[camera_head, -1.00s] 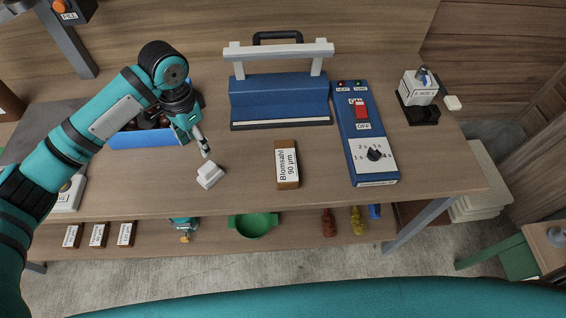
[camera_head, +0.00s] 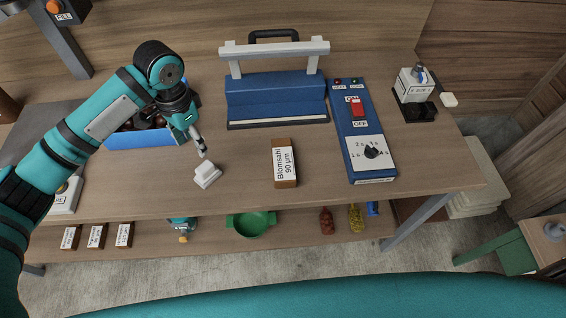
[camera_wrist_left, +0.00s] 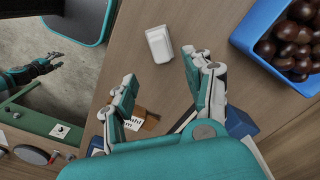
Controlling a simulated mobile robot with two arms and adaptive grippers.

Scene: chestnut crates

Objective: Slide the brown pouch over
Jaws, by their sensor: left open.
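The brown pouch (camera_head: 285,163), with a white label reading "Blomsahl 90 µm", lies on the workbench (camera_head: 235,190) in front of the blue sealing machine. In the left wrist view, the pouch (camera_wrist_left: 148,122) is partly hidden behind one of my fingers. My left gripper (camera_head: 202,152) is open and empty above the bench, well to the left of the pouch. It is near a small white block (camera_head: 207,175), which shows in the left wrist view beyond the fingertips. My right gripper (camera_wrist_left: 40,68) appears small over the floor in the left wrist view; its jaw state is unclear.
The blue sealer (camera_head: 275,98) stands behind the pouch. A blue control box (camera_head: 360,135) stands to its right. A blue crate (camera_head: 150,138) of chestnuts sits behind my left gripper. The bench between the white block and the pouch is clear.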

